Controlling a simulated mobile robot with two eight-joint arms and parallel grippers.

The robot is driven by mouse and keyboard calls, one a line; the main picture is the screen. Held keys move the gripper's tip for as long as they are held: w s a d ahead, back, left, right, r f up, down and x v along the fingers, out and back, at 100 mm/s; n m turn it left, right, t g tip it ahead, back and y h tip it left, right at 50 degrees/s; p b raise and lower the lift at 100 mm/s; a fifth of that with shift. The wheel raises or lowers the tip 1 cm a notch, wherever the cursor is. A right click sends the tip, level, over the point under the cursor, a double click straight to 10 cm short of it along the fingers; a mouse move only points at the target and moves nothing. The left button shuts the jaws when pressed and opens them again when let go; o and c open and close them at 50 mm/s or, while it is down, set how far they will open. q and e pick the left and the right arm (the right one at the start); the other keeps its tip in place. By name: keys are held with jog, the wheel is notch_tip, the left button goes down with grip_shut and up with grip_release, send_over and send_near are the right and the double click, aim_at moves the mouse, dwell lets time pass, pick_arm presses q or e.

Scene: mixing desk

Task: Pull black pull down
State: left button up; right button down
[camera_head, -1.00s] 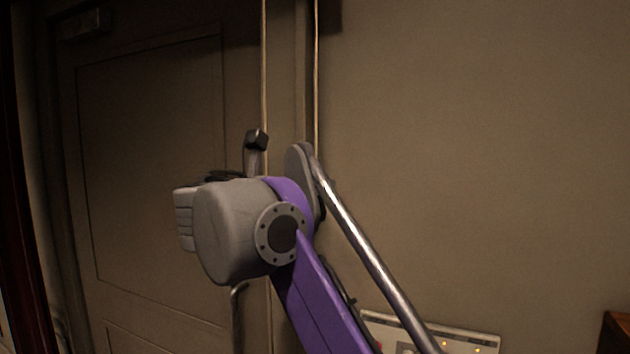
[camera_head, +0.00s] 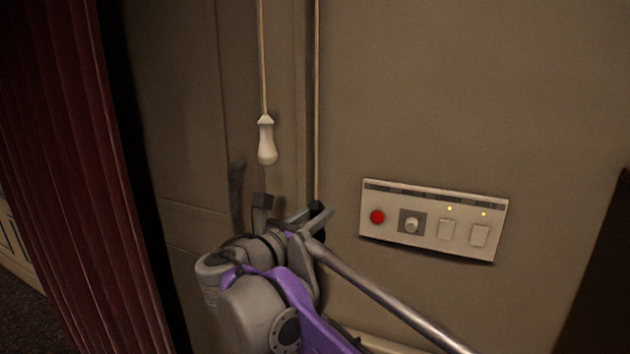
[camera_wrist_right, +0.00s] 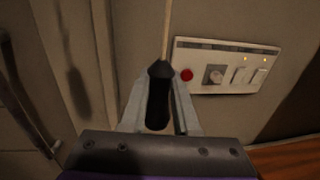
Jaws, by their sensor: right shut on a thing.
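The black pull (camera_wrist_right: 159,95) hangs at the end of a light cord. In the right wrist view it sits between the two fingers of my right gripper (camera_wrist_right: 156,108), which is shut on it. In the head view my right gripper (camera_head: 292,215) is low by the wall, at the end of the right-hand cord (camera_head: 317,110), and only a small dark part of the pull (camera_head: 317,208) shows there. A white pull (camera_head: 267,142) hangs free on another cord, up and left of the gripper. My left gripper is not in view.
A wall panel (camera_head: 432,252) with a red button (camera_head: 377,217), a knob (camera_head: 411,222) and two switches is right of my gripper. A red curtain (camera_head: 75,180) hangs at the left. A brown wooden surface (camera_wrist_right: 290,158) shows at the lower right in the wrist view.

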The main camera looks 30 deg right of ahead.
pick_arm(q)
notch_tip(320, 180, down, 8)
jog(key=b, duration=0.6)
pick_arm(e)
notch_tip(320, 180, down, 20)
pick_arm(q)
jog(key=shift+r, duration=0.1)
pick_arm(e)
jog(key=c, duration=0.6)
grip_release()
jog(key=shift+c, duration=0.2)
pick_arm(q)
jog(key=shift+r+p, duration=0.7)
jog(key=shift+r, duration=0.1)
pick_arm(e)
jog(key=v, duration=1.1)
jog(key=shift+d, duration=0.1)
